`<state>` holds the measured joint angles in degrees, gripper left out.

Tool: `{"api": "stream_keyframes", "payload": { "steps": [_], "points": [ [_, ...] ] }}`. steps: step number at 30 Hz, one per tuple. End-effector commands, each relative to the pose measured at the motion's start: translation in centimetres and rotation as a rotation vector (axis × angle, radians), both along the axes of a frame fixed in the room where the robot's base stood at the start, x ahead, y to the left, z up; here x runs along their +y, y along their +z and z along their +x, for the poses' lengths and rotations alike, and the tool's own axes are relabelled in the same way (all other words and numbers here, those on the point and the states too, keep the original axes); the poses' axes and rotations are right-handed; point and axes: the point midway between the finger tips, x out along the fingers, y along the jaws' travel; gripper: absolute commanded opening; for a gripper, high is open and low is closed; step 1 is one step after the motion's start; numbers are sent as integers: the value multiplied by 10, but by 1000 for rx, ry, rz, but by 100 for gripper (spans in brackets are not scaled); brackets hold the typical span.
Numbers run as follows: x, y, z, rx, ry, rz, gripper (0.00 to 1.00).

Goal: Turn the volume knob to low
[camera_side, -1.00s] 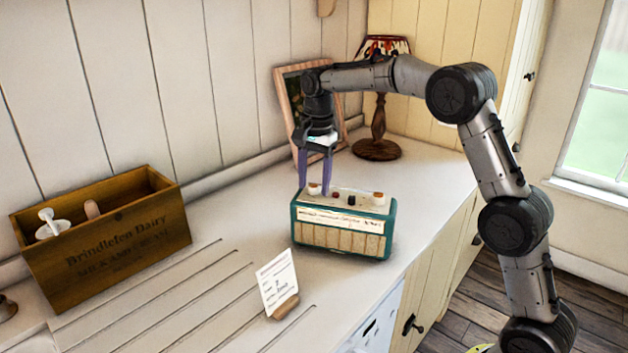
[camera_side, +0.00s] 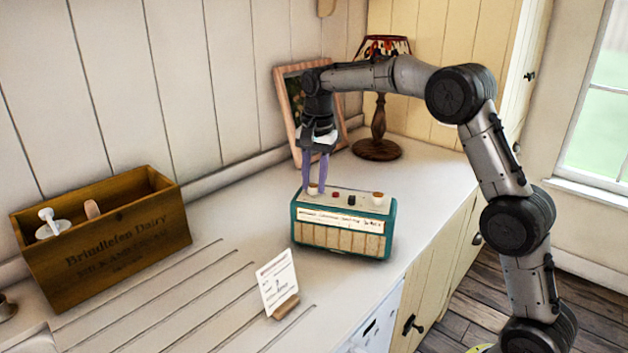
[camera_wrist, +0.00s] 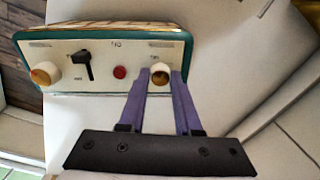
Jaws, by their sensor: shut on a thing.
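The radio (camera_side: 342,238) is teal with a cream front and a pale top panel, and it stands upright on the counter. A cream-and-brown round knob (camera_side: 313,188) sits at the left end of its top panel. My gripper (camera_side: 315,187) points down with its purple fingers shut on this knob, one on each side. In the wrist view the same knob (camera_wrist: 160,73) shows between the fingertips (camera_wrist: 161,78). A second round knob (camera_wrist: 45,73) is at the other end, and a black pointer switch (camera_wrist: 84,65) and a red button (camera_wrist: 120,72) lie between. The printed labels are too blurred to read.
A small card on a wooden stand (camera_side: 278,283) is in front of the radio. A wooden crate (camera_side: 110,238) stands at the left. A lamp (camera_side: 378,115) and a picture frame (camera_side: 291,105) are behind. The counter around the radio is mostly clear.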

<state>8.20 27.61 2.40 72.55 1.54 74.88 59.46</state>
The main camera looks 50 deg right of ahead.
Motion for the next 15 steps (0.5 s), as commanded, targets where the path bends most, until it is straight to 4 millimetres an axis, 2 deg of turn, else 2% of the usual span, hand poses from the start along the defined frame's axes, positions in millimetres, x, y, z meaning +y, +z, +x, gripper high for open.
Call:
{"api": "stream_keyframes", "payload": {
  "steps": [15],
  "points": [
    [-1,1,1,-2,482,1,0]
  ]
}}
